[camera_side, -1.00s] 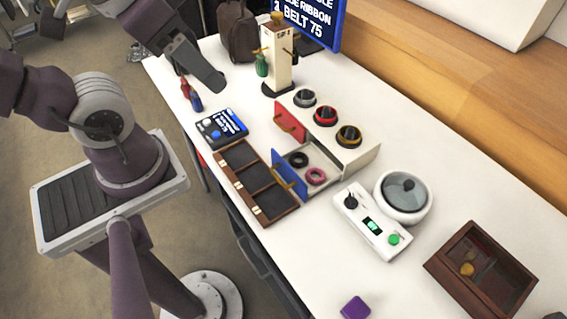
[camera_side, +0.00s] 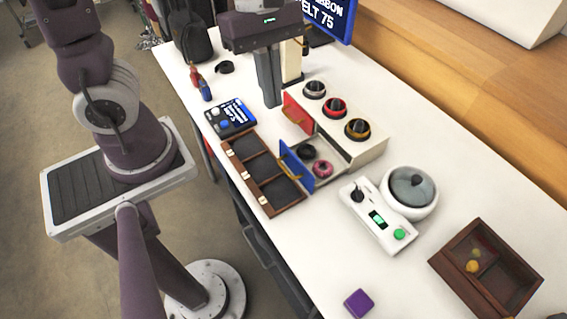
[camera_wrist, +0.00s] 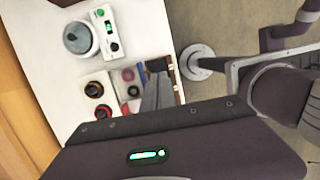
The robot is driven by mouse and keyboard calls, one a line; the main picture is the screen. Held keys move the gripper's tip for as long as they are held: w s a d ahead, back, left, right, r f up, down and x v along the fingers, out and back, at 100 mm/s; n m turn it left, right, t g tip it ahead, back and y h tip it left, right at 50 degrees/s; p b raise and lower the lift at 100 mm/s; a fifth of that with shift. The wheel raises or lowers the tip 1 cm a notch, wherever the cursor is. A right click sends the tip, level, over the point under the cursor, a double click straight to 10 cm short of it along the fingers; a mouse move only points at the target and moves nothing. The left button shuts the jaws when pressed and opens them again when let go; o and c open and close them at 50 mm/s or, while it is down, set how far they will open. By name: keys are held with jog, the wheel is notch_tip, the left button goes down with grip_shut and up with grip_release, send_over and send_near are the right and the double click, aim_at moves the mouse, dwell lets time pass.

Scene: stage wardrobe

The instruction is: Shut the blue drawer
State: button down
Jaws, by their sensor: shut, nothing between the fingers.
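The blue drawer (camera_side: 296,167) stands pulled out from the white cabinet (camera_side: 365,149). Its blue front is apart from the cabinet. A black ring (camera_side: 306,151) and a pink ring (camera_side: 323,169) lie in the drawer, and the pink ring also shows in the wrist view (camera_wrist: 128,74). My gripper (camera_side: 272,102) is shut and empty, pointing down, behind and left of the red drawer front (camera_side: 297,113) in the side view. In the wrist view my gripper's fingers (camera_wrist: 157,92) hide the blue front at least partly.
Three round knobs or dishes sit on the cabinet top. A brown compartment tray (camera_side: 262,175) lies close to the blue front. A blue-screened panel (camera_side: 231,117), small red and blue bottles (camera_side: 205,90), a white device (camera_side: 377,216) and a brown box (camera_side: 485,268) stand around.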

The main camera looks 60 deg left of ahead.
jog(key=a+f+n+g+y, duration=0.1)
jog(key=f+n, duration=0.5)
jog(key=f, duration=0.2)
jog(key=a+f+n+g+y, duration=0.1)
jog(key=f+n, duration=0.5)
jog(key=f, duration=0.2)
jog(key=a+f+n+g, duration=0.1)
jog(key=f+n, duration=0.5)
jog(key=f, duration=0.2)
jog(key=shift+f+n+g+y, duration=0.25)
jog(key=shift+n+g+y, duration=0.05)
jog(key=shift+g+y, duration=0.1)
jog(key=w, duration=0.1)
jog(key=w+f, duration=0.1)
jog(key=shift+w+f, duration=0.25)
jog(key=shift+w, duration=0.1)
jog(key=shift+w+f, duration=0.1)
jog(key=shift+w, duration=0.35)
jog(key=w, duration=1.2)
jog(key=shift+w, duration=0.1)
